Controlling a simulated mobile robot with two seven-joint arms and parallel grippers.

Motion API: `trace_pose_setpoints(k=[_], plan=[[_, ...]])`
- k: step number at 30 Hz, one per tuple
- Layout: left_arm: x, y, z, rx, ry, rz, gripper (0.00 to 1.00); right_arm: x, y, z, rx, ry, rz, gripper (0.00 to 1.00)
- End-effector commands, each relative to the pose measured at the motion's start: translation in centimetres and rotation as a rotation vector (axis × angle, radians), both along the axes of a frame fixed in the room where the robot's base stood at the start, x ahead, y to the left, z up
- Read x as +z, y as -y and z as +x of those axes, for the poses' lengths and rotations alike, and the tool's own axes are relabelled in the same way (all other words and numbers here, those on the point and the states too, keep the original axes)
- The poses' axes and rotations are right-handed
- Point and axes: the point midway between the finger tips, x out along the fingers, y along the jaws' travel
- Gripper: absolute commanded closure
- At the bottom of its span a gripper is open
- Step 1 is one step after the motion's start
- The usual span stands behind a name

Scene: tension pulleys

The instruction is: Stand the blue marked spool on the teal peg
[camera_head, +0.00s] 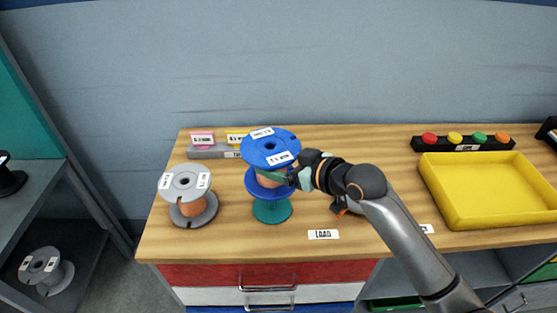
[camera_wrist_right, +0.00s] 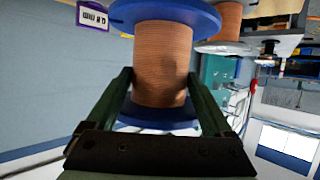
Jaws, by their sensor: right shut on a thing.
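The blue marked spool (camera_head: 284,143) has blue flanges, white labels and copper-coloured wire. It is upright, directly over the round teal base of the teal peg (camera_head: 272,212). The peg's shaft is hidden, so I cannot tell whether it is inside the spool's bore. The lower flange appears a little above the teal base. My right gripper (camera_head: 286,175) reaches in from the right and is shut on the spool's wound middle. In the right wrist view, its two fingers flank the copper winding of the spool (camera_wrist_right: 160,50). My left gripper is not in view.
A grey spool (camera_head: 186,185) stands left on the wooden table (camera_head: 330,140). A grey label rack (camera_head: 210,152) is behind. A yellow tray (camera_head: 490,190) and a black button strip (camera_head: 463,143) are at right. A LOAD label (camera_head: 323,234) lies near the front edge.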

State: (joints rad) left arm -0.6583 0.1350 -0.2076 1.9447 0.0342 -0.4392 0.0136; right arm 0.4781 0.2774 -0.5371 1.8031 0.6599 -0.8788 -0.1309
Motion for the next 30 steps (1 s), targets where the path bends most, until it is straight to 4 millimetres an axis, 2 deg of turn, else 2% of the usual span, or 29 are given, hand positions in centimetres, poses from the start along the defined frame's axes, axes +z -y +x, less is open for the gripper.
trace_pose_setpoints(k=[5,30], plan=[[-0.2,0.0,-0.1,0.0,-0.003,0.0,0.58,0.1,0.0,0.0,0.0,0.006,0.005,1.0],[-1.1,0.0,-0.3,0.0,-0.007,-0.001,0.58,-2.6,-0.1,0.0,0.0,0.006,0.006,1.0]])
